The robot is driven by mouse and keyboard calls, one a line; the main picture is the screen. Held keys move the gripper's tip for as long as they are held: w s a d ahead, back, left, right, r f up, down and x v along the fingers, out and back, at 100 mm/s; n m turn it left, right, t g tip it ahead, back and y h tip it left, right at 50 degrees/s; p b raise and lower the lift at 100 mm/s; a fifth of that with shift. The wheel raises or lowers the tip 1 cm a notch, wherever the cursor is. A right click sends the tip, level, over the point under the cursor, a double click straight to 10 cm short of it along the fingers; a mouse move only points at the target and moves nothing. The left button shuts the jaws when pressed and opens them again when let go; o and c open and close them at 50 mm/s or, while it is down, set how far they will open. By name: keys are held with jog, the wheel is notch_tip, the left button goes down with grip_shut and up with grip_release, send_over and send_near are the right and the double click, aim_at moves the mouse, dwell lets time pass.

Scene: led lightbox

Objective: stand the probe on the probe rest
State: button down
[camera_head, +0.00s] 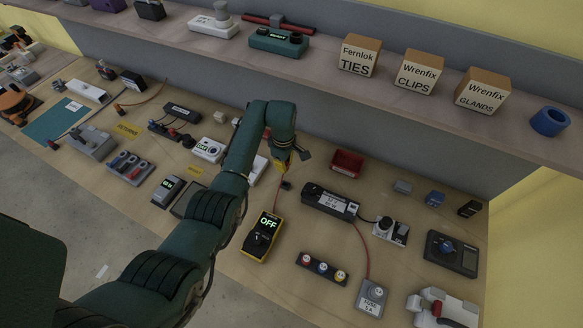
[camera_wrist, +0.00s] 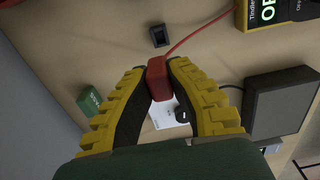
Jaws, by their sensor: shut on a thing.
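My gripper (camera_wrist: 160,75) is shut on a red probe (camera_wrist: 157,80), seen in the wrist view between the yellow, black-padded fingers. The probe's lower part is hidden by the fingers. A red lead runs from it towards the yellow meter (camera_head: 262,238), whose display reads OFF; the meter also shows at the wrist view's upper right (camera_wrist: 247,13). A small black square socket (camera_wrist: 159,36), which looks like the probe rest, sits on the bench just beyond the fingertips, apart from the probe. In the head view this rest (camera_head: 286,185) lies just below my gripper (camera_head: 284,165).
A red bin (camera_head: 347,162) and a black power strip (camera_head: 330,201) stand right of my gripper. A grey-faced dark box (camera_wrist: 281,103) and a green block (camera_wrist: 89,102) flank it in the wrist view. The shelf (camera_head: 400,107) overhangs behind. Bare bench surrounds the rest.

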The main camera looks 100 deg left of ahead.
jog(key=shift+f+b, duration=2.6)
jog(key=shift+f, duration=1.3)
jog(key=shift+f, duration=0.1)
jog(key=shift+f, duration=0.35)
jog(key=shift+f+b, duration=0.65)
jog(key=shift+f, duration=0.05)
jog(key=c, duration=1.1)
grip_release()
jog(key=shift+r, duration=0.1)
notch_tip(320, 180, up, 8)
jog(key=p, duration=0.7)
jog(key=shift+p, duration=0.4)
